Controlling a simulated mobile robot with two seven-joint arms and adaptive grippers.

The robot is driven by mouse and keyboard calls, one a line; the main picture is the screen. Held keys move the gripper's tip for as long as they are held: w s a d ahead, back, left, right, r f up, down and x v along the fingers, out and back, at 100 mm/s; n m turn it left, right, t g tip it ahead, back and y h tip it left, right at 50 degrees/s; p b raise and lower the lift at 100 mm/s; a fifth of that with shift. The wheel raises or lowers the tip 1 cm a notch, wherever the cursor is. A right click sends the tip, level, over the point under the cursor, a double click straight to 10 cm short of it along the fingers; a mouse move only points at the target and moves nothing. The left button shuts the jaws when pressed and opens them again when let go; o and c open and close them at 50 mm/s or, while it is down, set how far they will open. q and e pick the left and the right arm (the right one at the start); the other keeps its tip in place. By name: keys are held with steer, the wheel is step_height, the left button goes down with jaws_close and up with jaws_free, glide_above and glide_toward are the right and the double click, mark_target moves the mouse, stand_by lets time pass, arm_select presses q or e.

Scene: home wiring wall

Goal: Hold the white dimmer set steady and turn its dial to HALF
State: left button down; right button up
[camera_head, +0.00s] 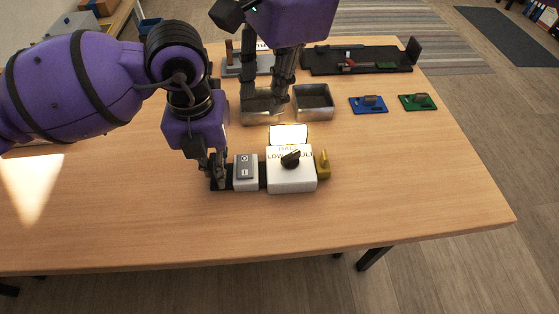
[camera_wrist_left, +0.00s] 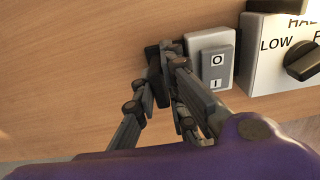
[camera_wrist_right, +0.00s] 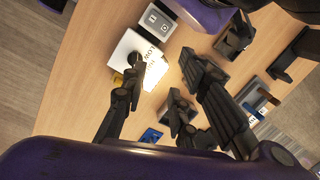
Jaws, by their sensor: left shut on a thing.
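The white dimmer set (camera_head: 292,182) lies on the table, with a black dial (camera_head: 291,158) and LOW, HALF and FULL lettering. I cannot tell exactly where the dial points. A white switch with a grey rocker (camera_head: 244,167) sits to its left on the same black base. My left gripper (camera_head: 217,178) is shut on the black end of the base (camera_wrist_left: 153,88), left of the switch. My right gripper (camera_head: 266,108) is open and empty, behind the set and above the metal trays. The dimmer also shows in the right wrist view (camera_wrist_right: 127,46), beyond the fingers.
A bright lit panel (camera_head: 289,134) stands just behind the dimmer, and a yellow piece (camera_head: 324,164) is at its right end. Metal trays (camera_head: 314,102), a blue board (camera_head: 368,104) and a green board (camera_head: 417,102) are further back. The table front and right are clear.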

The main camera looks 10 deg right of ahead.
steer(key=n+h, duration=0.1)
steer(key=h, duration=0.1)
glide_above(287, 158)
step_height(287, 158, down, 4)
steer(key=shift+g, duration=0.3)
steer(key=shift+w+a+f, duration=0.1)
steer(key=shift+f, duration=4.35)
jaws_close()
steer(key=shift+n, duration=1.1)
steer(key=shift+n, duration=1)
